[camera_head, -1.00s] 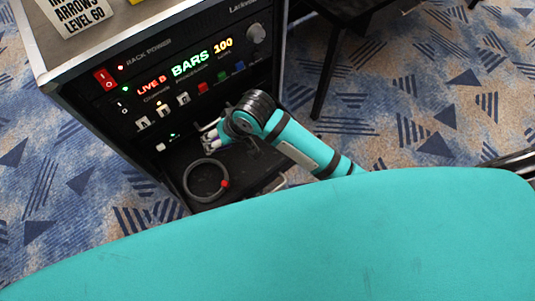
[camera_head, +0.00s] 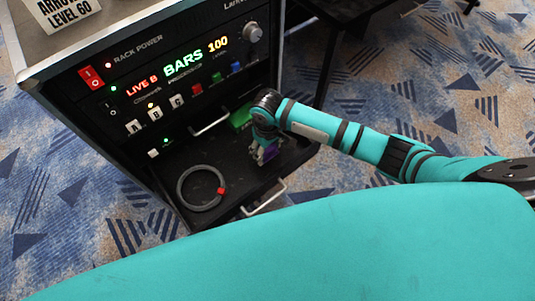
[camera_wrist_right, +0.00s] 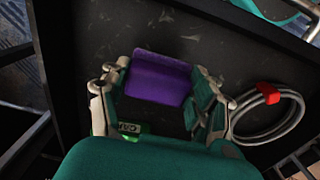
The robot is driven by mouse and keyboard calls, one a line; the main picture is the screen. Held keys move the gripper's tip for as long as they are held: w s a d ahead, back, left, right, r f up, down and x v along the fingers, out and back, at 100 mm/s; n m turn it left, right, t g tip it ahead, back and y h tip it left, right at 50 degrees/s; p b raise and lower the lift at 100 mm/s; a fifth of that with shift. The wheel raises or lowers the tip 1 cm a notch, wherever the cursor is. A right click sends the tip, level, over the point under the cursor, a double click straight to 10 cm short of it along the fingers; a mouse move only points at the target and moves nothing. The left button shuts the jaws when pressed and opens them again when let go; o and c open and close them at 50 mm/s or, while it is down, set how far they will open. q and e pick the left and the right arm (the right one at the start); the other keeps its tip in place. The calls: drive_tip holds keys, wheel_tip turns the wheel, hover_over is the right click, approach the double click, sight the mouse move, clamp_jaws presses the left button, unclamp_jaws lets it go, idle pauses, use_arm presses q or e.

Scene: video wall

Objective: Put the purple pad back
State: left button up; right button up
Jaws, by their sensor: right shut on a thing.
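The purple pad (camera_wrist_right: 160,80) is between the fingers of my right gripper (camera_wrist_right: 158,92) in the right wrist view. The gripper is shut on it, over a dark drawer (camera_head: 180,172) that is pulled out of the rack. In the head view a small part of the purple pad (camera_head: 272,155) shows below my right gripper (camera_head: 262,155). I cannot tell whether the pad touches the drawer floor. My left gripper is not in view.
A grey cable coil (camera_head: 181,190) with a red clip lies in the drawer's left part. A green thing (camera_head: 239,117) is at the drawer's back. The rack (camera_head: 150,75) has lit displays and buttons. A silver handle (camera_head: 264,201) is on the drawer's front.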

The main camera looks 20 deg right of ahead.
sight(268, 155)
wheel_tip(268, 155, down, 3)
drive_tip(key=shift+f+b, duration=0.2)
drive_tip(key=shift+b, duration=0.1)
drive_tip(key=o, duration=1)
drive_tip(key=shift+o, duration=0.2)
wheel_tip(268, 155, up, 12)
drive_tip(key=shift+r+p, duration=0.1)
drive_tip(key=shift+p, duration=0.95)
drive_tip(key=shift+a, duration=0.1)
